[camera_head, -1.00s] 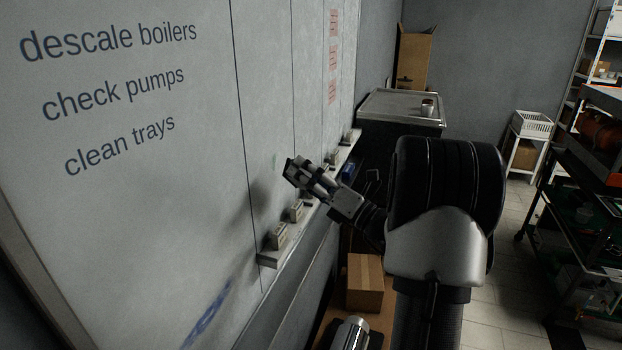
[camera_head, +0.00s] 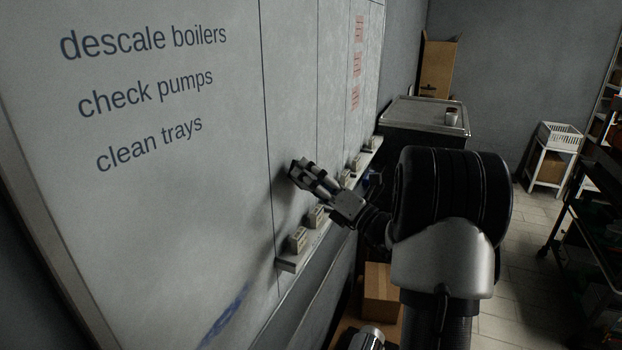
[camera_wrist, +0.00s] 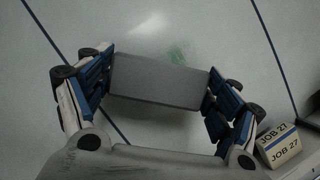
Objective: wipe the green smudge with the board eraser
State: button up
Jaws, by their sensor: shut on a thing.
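My gripper (camera_head: 312,180) is at the whiteboard (camera_head: 205,210), above its ledge. In the wrist view its two fingers are shut on the ends of the board eraser (camera_wrist: 158,82), a grey block held crosswise. The eraser shows as a dark block (camera_head: 296,172) at the fingertips in the head view. The green smudge (camera_wrist: 178,52) is a faint patch on the board just beyond the eraser's upper edge, right of its middle. Whether the eraser touches the board I cannot tell. The smudge is not visible in the head view, where my gripper is in front of that area.
Several small blocks (camera_head: 298,239) stand along the ledge (camera_head: 290,263); one labelled JOB 27 (camera_wrist: 280,145) is near the right finger. A blue smear (camera_head: 223,318) is low on the board. A cardboard box (camera_head: 380,290) is below, and a dark cabinet (camera_head: 425,112) stands beyond the ledge.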

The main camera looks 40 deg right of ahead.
jog(key=shift+w+a, duration=0.5)
jog(key=shift+w, duration=0.35)
dwell(0.4)
jog(key=shift+d, duration=0.1)
jog(key=w+d+p, duration=0.2)
jog(key=w+d, duration=0.1)
jog(key=d, duration=0.3)
jog(key=shift+w, duration=0.4)
jog(key=shift+s+a, duration=0.65)
jog(key=shift+a, duration=0.4)
jog(key=shift+s+a, duration=0.6)
jog(key=shift+a, duration=0.5)
jog(key=shift+s+a, duration=0.65)
jog(key=shift+a, duration=0.4)
jog(key=s+d, duration=0.3)
jog(key=s, duration=0.2)
jog(key=shift+p, duration=0.45)
jog(key=shift+s+d, duration=0.1)
